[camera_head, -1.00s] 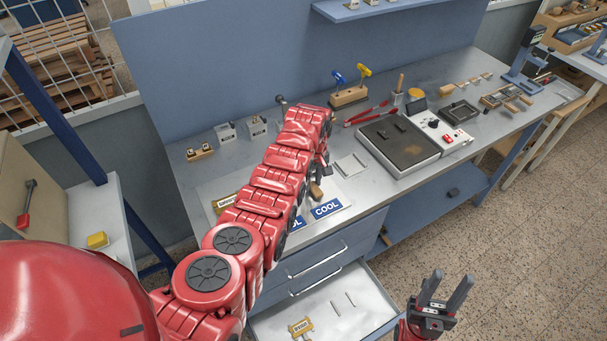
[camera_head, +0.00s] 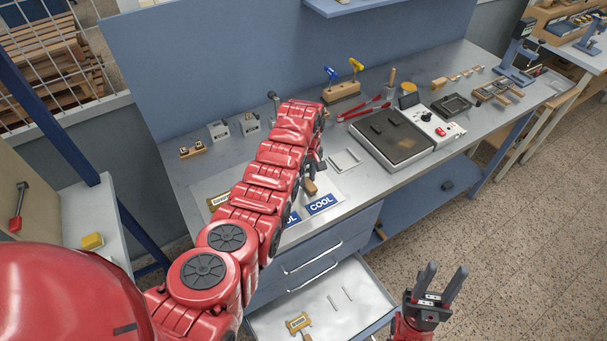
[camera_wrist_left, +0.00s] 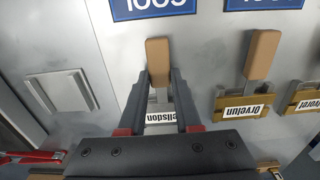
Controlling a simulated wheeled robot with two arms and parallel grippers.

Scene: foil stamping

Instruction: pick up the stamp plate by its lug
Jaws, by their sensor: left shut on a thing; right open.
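The stamp plate (camera_wrist_left: 162,117) is in the middle of the left wrist view. Its label is partly covered and reads "...ellsdon". Its lug has a tan end (camera_wrist_left: 158,50), which also shows in the head view (camera_head: 309,187). My left gripper (camera_wrist_left: 159,78) is shut on this lug, one finger on each side, and the fingers hide much of the plate. I cannot tell whether the plate touches the bench. In the head view my left arm covers most of it. My right gripper (camera_head: 440,285) is open and empty, in front of the bench at the lower right.
Another plate, "Orvelun" (camera_wrist_left: 242,107), with a tan-ended lug stands close to the right in the wrist view. A flat grey block (camera_wrist_left: 62,91) lies left. A blue COOL label (camera_head: 321,204) is near the bench's front edge. Below, a drawer (camera_head: 364,295) is open. A hotplate (camera_head: 392,138) stands right.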

